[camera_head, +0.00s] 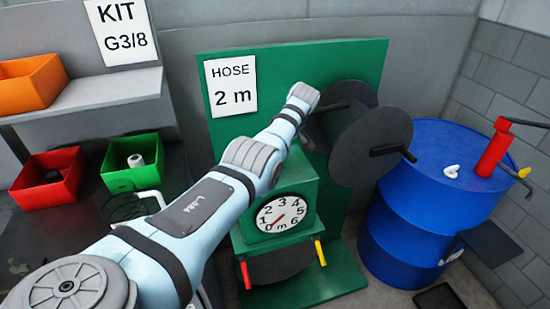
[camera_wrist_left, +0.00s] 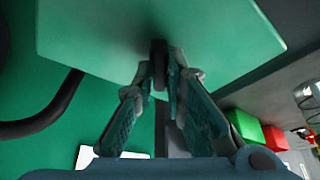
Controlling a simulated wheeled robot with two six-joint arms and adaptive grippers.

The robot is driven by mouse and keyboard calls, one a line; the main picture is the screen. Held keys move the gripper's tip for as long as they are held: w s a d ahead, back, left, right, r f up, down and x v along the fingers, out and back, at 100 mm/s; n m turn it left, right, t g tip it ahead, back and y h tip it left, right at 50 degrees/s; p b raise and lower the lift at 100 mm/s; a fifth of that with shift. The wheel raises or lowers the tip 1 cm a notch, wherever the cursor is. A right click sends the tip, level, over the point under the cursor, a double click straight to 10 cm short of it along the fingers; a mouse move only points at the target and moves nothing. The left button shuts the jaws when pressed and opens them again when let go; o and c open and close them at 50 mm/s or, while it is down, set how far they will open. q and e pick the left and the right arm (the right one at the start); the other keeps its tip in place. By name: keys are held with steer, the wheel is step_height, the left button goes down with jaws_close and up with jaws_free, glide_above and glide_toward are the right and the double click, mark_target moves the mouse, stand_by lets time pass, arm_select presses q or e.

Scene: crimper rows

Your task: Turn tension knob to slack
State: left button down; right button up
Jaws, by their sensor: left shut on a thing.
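My left arm reaches in the head view from the lower left to the green hose machine (camera_head: 300,190), ending beside the dark reel. The arm hides its gripper there. In the left wrist view, my left gripper (camera_wrist_left: 160,78) is shut on a dark narrow part, which I take to be the tension knob (camera_wrist_left: 159,52), below a green box face (camera_wrist_left: 100,35). Most of the knob is hidden between the fingers, so its setting cannot be read. The round dial (camera_head: 282,213) on the machine's front has a red pointer. My right gripper is not in view.
The dark reel (camera_head: 370,145) with a handle stands right of my arm's end. A blue drum (camera_head: 420,200) with a red pump (camera_head: 495,150) stands further right. Red (camera_head: 48,180) and green (camera_head: 130,163) bins are on the left.

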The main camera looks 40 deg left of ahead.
arm_select(q)
steer(key=shift+s, duration=0.1)
steer(key=c, duration=1.6)
jaws_free()
steer(key=shift+a+f, duration=0.1)
steer(key=shift+c, duration=0.2)
steer(key=shift+a, duration=0.15)
steer(key=v, duration=1.2)
